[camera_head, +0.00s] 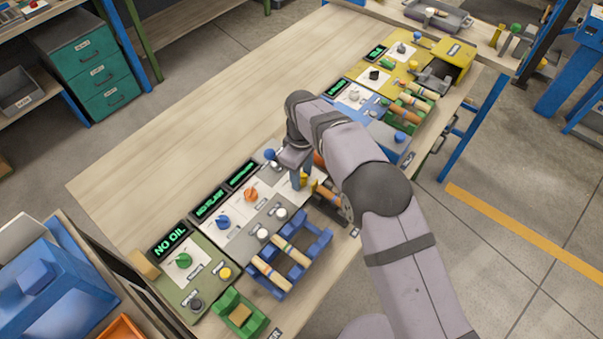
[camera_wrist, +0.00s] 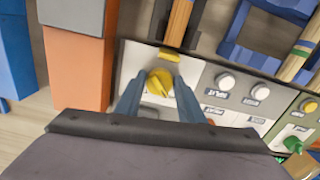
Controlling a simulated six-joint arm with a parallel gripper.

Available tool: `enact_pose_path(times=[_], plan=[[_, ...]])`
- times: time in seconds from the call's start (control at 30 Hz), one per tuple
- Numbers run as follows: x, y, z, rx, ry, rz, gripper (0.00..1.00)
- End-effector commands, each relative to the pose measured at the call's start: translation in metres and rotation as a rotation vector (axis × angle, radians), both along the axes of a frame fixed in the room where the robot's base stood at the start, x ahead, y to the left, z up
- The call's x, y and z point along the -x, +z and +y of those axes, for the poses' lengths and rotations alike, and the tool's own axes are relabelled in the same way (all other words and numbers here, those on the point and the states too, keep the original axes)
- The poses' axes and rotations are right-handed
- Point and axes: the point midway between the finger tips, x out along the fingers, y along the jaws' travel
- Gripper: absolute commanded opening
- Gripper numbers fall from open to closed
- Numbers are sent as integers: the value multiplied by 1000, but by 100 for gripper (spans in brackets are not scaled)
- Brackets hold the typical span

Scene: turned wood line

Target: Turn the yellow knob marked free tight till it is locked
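The yellow knob (camera_wrist: 160,82) sits on a pale panel in the wrist view, its pointer ridge running slantwise. My gripper (camera_wrist: 159,84) has its two blue-grey fingers on either side of the knob, with what looks like a narrow gap at each side. I cannot see firm contact. The free and tight marks are not readable; the fingers and gripper body hide part of the panel. In the head view my gripper (camera_head: 299,176) is down at the panel row, and a bit of yellow shows beside it, though I cannot tell whether that is the knob.
White buttons (camera_wrist: 226,82) and a green knob (camera_wrist: 293,143) stand right of the yellow knob. An orange block (camera_wrist: 75,70) is close on the left. In the head view, orange (camera_head: 250,195) and blue (camera_head: 223,221) knobs stand nearby. The bench (camera_head: 190,140) behind is clear.

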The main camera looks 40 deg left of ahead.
Motion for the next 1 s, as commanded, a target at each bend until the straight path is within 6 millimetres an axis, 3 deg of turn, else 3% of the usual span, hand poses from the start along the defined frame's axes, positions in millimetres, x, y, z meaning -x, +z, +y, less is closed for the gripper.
enact_pose_path(times=[0.03,0.1,0.57,1.0], plan=[[0,0,0,0,0,0,22],[0,0,0,0,0,0,9],[0,0,0,0,-78,0,10],[2,0,1,-1,-425,0,10]])
